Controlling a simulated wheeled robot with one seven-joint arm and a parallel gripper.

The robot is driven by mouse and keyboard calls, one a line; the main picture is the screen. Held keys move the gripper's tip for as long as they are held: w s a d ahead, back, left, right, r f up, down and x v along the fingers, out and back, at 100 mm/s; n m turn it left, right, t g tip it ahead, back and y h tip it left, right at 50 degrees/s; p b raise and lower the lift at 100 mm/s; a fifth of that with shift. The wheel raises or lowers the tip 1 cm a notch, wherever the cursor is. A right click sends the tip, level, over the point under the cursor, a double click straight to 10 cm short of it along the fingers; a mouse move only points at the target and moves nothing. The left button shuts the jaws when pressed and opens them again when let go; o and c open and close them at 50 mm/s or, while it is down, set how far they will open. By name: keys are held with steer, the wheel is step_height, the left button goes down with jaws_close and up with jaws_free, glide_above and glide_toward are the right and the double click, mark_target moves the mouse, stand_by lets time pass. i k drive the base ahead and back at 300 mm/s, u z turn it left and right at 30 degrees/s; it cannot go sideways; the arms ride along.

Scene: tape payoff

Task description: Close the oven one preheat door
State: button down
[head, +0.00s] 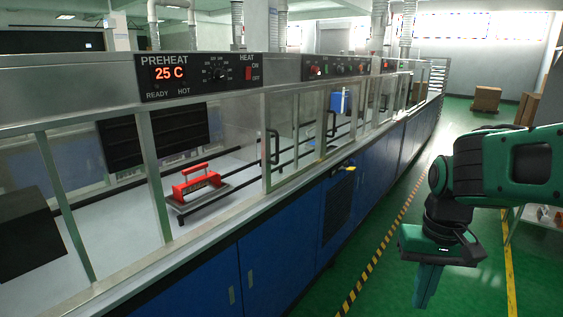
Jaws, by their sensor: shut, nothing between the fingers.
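The oven is a long grey-framed line with clear panels above blue cabinets. The preheat control panel (200,73) reads 25 C and sits above its left part. Below it, a wide bay shows a red-handled tool (197,182) on the pale bed inside. A clear framed panel (290,135) with a black upright handle (274,147) stands right of that bay. I cannot tell for sure which panel is the preheat door or how far it stands open. My gripper (427,288) is shut and empty, pointing down over the aisle, right of the oven and apart from it.
Blue cabinet doors (283,247) line the oven's front, with a small yellow item (345,168) near their top. The green floor aisle (392,225) is open between striped tape and a yellow line. Cardboard boxes (487,98) stand at the far right.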

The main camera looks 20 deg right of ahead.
mark_target(266, 97)
steer(key=k, duration=1.05)
steer(key=z, duration=0.45)
steer(key=i, duration=0.75)
steer(key=z, duration=0.55)
steer(key=i, duration=1.25)
steer(key=u, duration=0.6)
steer(key=i, duration=0.5)
steer(key=u, duration=0.35)
